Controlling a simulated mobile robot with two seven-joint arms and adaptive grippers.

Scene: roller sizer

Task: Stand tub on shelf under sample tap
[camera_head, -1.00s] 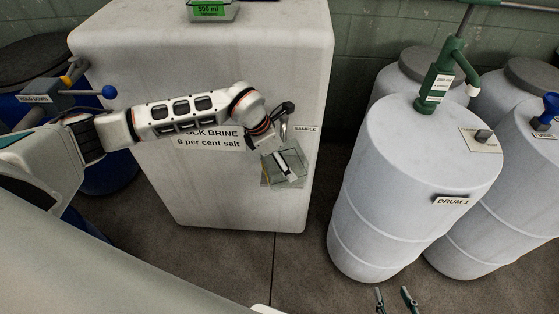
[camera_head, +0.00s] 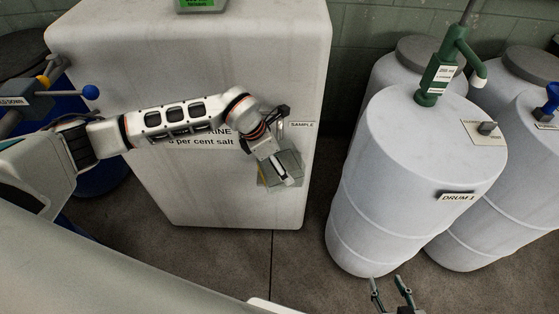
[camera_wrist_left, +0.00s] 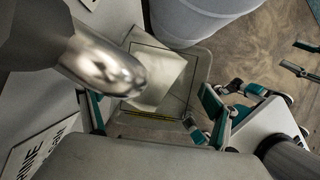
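A clear, square-looking container, apparently the tub (camera_head: 292,176), shows beside my left gripper (camera_head: 281,176) at the front of the brine tank. In the left wrist view the tub (camera_wrist_left: 200,75) has rounded corners, a dark line inside and a pale square area. The left gripper's teal fingers (camera_wrist_left: 155,108) are spread on either side of the tub's near part; I cannot tell whether they press on it. A shiny metal spout, apparently the sample tap (camera_wrist_left: 108,68), covers its left part. The shelf is not clearly distinguishable. My right gripper (camera_head: 391,292) is open and empty, low at the drum's foot.
The tall white brine tank (camera_head: 250,60) stands behind my left arm, with a SAMPLE label (camera_head: 302,125) near its right edge. White DRUM 1 (camera_head: 400,190) with a green pump (camera_head: 438,72) stands to the right. Bare floor (camera_head: 300,255) lies between them.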

